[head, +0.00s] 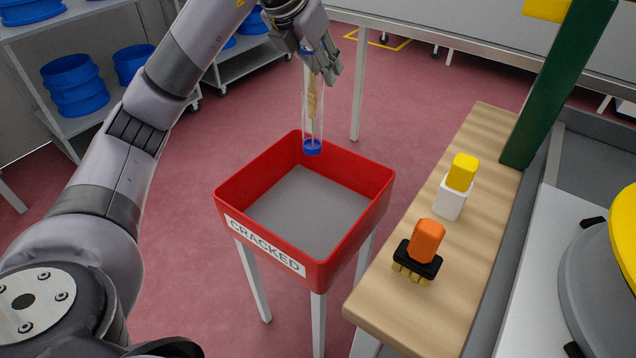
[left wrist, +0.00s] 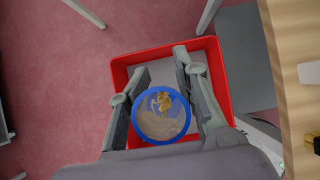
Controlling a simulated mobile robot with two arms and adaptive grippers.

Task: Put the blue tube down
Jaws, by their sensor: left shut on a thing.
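The blue tube (head: 313,112) is a clear, upright cylinder with a blue lower cap (head: 312,147) and a wheat ear inside. My left gripper (head: 321,64) is shut on its upper part. The tube hangs over the far side of the red bin labelled CRACKED (head: 263,246), its lower cap in front of the far inner wall. I cannot tell how high the cap is above the grey floor. In the left wrist view, the tube's blue ring (left wrist: 161,138) sits between the two fingers, with the red bin (left wrist: 226,92) behind. My right gripper is out of view.
The bin's grey floor (head: 310,205) looks empty. A wooden bench (head: 455,250) to the right carries a yellow-topped white block (head: 451,199) and an orange-handled brush (head: 427,240). A green post (head: 560,80) rises behind them. Shelves with blue tubs (head: 75,85) stand back left.

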